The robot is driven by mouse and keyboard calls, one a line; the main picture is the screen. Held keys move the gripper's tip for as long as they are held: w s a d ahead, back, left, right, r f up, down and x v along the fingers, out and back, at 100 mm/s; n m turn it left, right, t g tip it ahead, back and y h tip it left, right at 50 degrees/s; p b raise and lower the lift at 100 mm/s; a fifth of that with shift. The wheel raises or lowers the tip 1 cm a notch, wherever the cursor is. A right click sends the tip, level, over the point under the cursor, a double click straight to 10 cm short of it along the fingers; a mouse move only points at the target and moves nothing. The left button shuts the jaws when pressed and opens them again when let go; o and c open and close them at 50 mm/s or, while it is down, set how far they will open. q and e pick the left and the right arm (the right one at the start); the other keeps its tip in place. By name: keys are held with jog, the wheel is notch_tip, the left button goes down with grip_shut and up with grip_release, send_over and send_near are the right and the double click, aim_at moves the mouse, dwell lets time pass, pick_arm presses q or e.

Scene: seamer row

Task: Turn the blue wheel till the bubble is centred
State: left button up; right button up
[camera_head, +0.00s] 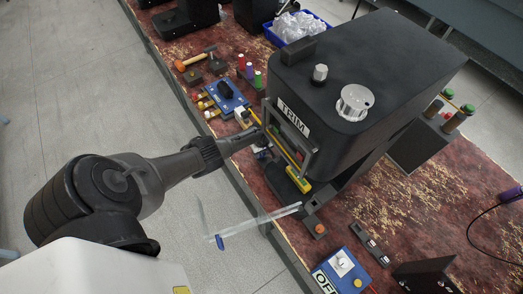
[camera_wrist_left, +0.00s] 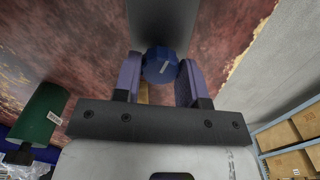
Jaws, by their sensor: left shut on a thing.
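The blue wheel (camera_wrist_left: 161,65) shows in the left wrist view, between the two fingers of my left gripper (camera_wrist_left: 160,80). The fingers sit on either side of it and are shut on it. A short pale mark shows on its face. In the head view my left gripper (camera_head: 257,138) reaches the front of the black machine (camera_head: 370,70) marked TRIM, and the wheel cannot be made out there. A yellow bar (camera_head: 285,148) runs slantwise along the machine's front, with a yellow block (camera_head: 304,185) at its lower end. I cannot make out the bubble. My right gripper is not in view.
A clear tube with a blue clip (camera_head: 257,222) juts over the bench's front edge. A blue switch box (camera_head: 342,268) stands at the lower right. Thread spools (camera_head: 249,70), a blue plate (camera_head: 225,97) and a hammer (camera_head: 192,60) lie left of the machine.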

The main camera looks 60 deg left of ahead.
pick_arm(q)
jog(key=shift+n, duration=0.4)
jog(key=o, duration=0.9)
jog(key=shift+r, duration=0.1)
notch_tip(320, 180, up, 6)
jog(key=p, duration=0.4)
jog(key=shift+a+r, duration=0.1)
jog(key=shift+r, duration=0.05)
jog(key=shift+r+p, duration=0.3)
jog(key=shift+r, duration=0.25)
